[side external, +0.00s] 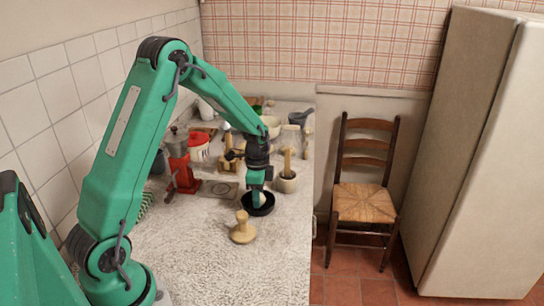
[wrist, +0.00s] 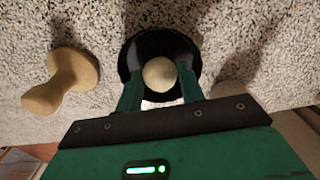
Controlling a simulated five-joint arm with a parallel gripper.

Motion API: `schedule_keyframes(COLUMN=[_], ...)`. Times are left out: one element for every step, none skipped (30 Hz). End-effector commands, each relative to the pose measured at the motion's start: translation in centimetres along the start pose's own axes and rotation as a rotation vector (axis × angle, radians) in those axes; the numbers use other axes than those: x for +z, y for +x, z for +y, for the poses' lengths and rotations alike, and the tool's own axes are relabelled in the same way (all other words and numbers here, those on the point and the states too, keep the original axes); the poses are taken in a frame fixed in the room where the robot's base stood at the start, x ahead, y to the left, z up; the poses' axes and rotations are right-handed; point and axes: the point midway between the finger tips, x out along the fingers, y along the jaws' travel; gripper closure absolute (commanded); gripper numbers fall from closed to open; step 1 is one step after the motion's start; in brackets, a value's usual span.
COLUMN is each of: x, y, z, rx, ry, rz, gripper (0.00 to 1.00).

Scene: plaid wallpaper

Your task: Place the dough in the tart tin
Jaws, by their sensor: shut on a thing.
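The dough is a small pale beige ball (wrist: 159,74), held between my gripper's (wrist: 160,90) two green fingers. The tart tin is a round black dish (wrist: 150,44); it also shows on the counter in the side view (side external: 263,210). In the side view my gripper (side external: 257,197) points down over the tin, and the dough (side external: 260,198) shows within the tin's outline. The fingers partly hide both. I cannot tell whether the dough touches the tin's floor.
A wooden tamper (side external: 243,229) stands on the counter just in front of the tin. A red coffee grinder (side external: 183,176) and other kitchenware crowd the back left. The front counter (side external: 230,275) is clear.

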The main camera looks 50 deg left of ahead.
Motion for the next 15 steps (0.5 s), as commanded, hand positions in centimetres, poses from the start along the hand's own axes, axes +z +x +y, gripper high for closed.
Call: schedule_keyframes(x=[0.01,0.01,0.0,0.0,0.0,-0.01,-0.01,-0.01,0.0,0.0,0.0,0.0,0.0,0.0,0.0], y=[0.52,0.71,0.87,0.93,0.96,0.97,0.96,0.95,0.95,0.94,0.95,0.97,1.01,1.08,1.17], z=[0.03,0.03,0.03,0.02,0.02,0.01,0.01,0.01,0.02,0.02,0.02,0.02,0.02,0.03,0.03], rx=[0.001,0.001,0.001,0.0,0.0,0.0,-0.001,-0.001,0.0,-0.001,0.0,0.0,0.0,0.0,0.0], ry=[0.0,0.0,0.0,0.0,0.0,0.0,0.0,0.0,0.0,0.0,0.0,0.0,0.0,0.0,0.0], rz=[-0.001,0.0,0.0,0.0,0.0,0.0,0.0,0.0,0.0,0.0,0.0,0.0,0.0,0.0,0.0], gripper=[0.84,0.84,0.84,0.84,0.84,0.84,0.84,0.84,0.84,0.84,0.84,0.84,0.84,0.84,0.84])
